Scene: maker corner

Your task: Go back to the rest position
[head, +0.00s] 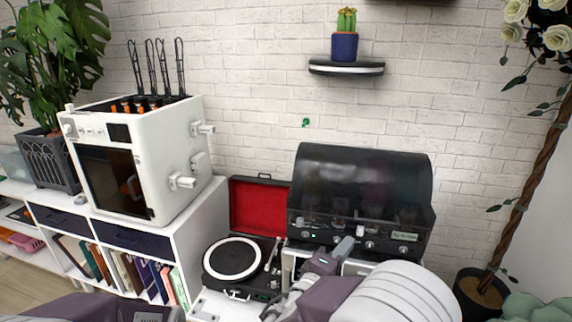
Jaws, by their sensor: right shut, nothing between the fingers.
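My right gripper (346,244) is shut and empty. It shows in the lower middle of the head view, in front of the lower front of a machine with a dark see-through lid (362,185). I cannot tell whether it touches the machine. My right arm's white and purple links fill the bottom right of the middle. Of my left arm, only a purple and grey part shows at the bottom left edge, and its gripper is out of view.
An open record player (232,258) with a red-lined lid stands left of my right gripper. A white boxy machine (145,160) stands on a white shelf unit (190,235) with books. A wall shelf (346,67) holds a potted cactus (345,44). A twisted-trunk plant (520,190) stands at right.

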